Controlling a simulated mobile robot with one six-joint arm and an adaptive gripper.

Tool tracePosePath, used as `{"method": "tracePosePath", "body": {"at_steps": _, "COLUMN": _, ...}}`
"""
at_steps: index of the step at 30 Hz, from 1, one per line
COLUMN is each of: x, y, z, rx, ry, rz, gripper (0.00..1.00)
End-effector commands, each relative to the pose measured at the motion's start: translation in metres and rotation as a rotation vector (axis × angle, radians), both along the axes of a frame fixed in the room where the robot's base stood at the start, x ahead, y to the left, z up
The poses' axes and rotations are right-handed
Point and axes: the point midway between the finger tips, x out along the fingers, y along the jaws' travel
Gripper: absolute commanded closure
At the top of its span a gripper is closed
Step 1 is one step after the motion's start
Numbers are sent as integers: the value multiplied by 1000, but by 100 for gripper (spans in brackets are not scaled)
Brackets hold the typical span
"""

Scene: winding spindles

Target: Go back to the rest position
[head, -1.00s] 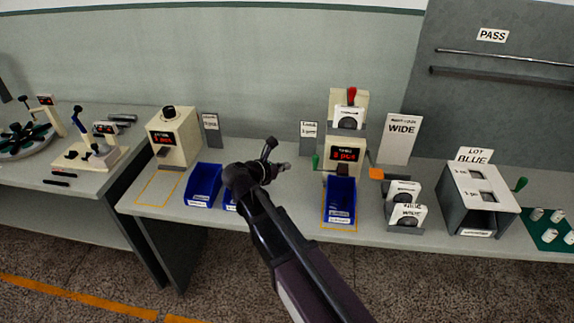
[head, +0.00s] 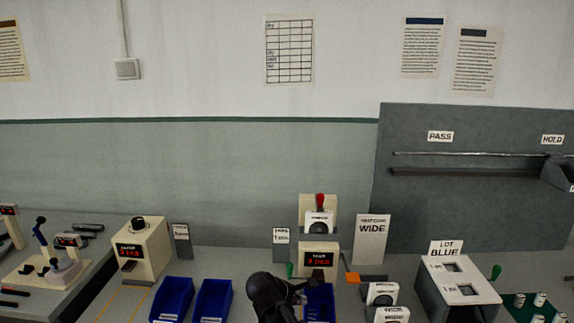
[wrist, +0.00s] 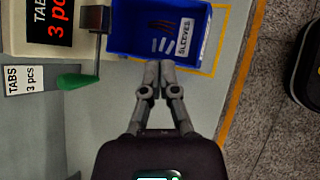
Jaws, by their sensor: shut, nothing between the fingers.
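My gripper (wrist: 158,72) is shut and empty in the wrist view. Its fingertips are over the near edge of a blue bin (wrist: 128,42) labelled SLEEVES, which holds a few small pale pieces and some thin reddish ones. In the head view my gripper (head: 300,288) is low in the picture, at the left of that bin, which is partly cut off by the lower edge. Its fingers are dark and hard to make out there.
Two blue bins (head: 172,298) stand to the left, beside a cream counter unit (head: 142,250). A cream dispenser (head: 318,240) with a red knob and a green-handled lever (wrist: 82,80) stands behind the gripper's bin. White card blocks (head: 380,293) and a LOT BLUE box (head: 458,280) stand right.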

Motion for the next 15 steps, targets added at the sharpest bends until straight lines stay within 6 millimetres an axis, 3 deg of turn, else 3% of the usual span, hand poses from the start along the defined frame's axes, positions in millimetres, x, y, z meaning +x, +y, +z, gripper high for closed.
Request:
{"method": "tracePosePath", "body": {"at_steps": 1, "x": -8, "y": -17, "z": -4, "rx": 64, "ry": -10, "rz": -81, "gripper": 100}}
{"method": "tracePosePath", "body": {"at_steps": 6, "x": -30, "y": -53, "z": -20, "rx": 280, "ry": -49, "rz": -363, "gripper": 100}}
{"method": "tracePosePath", "body": {"at_steps": 15, "x": -74, "y": -101, "z": -38, "rx": 606, "ry": -105, "rz": -899, "gripper": 100}}
